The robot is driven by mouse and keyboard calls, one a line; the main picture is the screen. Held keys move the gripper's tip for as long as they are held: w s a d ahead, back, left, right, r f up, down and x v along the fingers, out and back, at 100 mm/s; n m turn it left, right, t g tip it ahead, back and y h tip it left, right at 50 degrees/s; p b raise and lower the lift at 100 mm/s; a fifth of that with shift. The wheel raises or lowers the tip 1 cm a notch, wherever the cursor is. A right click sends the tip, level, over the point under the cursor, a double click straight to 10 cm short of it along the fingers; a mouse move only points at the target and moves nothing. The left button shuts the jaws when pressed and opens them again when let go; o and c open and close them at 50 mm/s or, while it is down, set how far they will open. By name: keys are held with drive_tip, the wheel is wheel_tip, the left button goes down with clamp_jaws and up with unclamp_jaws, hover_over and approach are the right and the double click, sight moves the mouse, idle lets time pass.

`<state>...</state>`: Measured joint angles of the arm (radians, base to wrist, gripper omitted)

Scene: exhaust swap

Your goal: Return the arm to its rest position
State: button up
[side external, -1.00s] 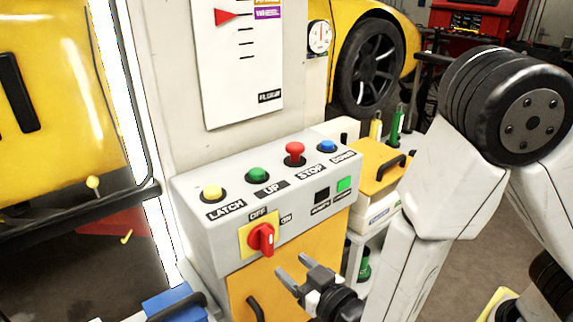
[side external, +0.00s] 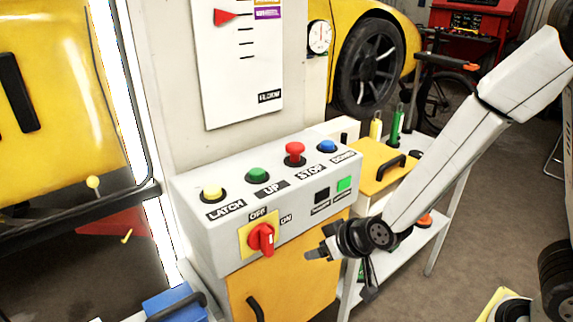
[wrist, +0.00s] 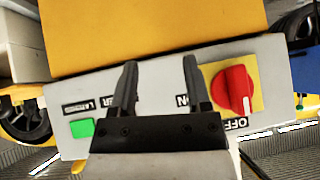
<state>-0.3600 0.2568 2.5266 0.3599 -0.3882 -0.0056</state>
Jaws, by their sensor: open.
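My gripper (side external: 318,253) is in front of the lower right of the grey control box (side external: 205,237), to the right of its red rotary switch (side external: 261,238). My arm slopes from the gripper up to the right. In the wrist view my gripper (wrist: 160,64) has its two dark fingers apart with nothing between them. There the control box (wrist: 75,100) appears upside down beyond the fingers, with the red switch (wrist: 232,90) to the right of them. The gripper looks apart from the box, but the exact gap is hard to tell.
A yellow toolbox (side external: 375,180) with a black handle sits on a white shelf cart (side external: 430,238) behind my forearm. A yellow cabinet door (side external: 290,285) is below the control box. A blue case (side external: 175,304) is at lower left. Floor shows to the right.

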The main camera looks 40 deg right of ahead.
drive_tip(key=s+d+r+g+h, duration=0.1)
drive_tip(key=s+d+g, duration=0.4)
drive_tip(key=d, duration=0.6)
drive_tip(key=shift+s+r+g, duration=0.3)
drive_tip(key=shift+s+r, duration=0.05)
drive_tip(key=shift+s, duration=0.9)
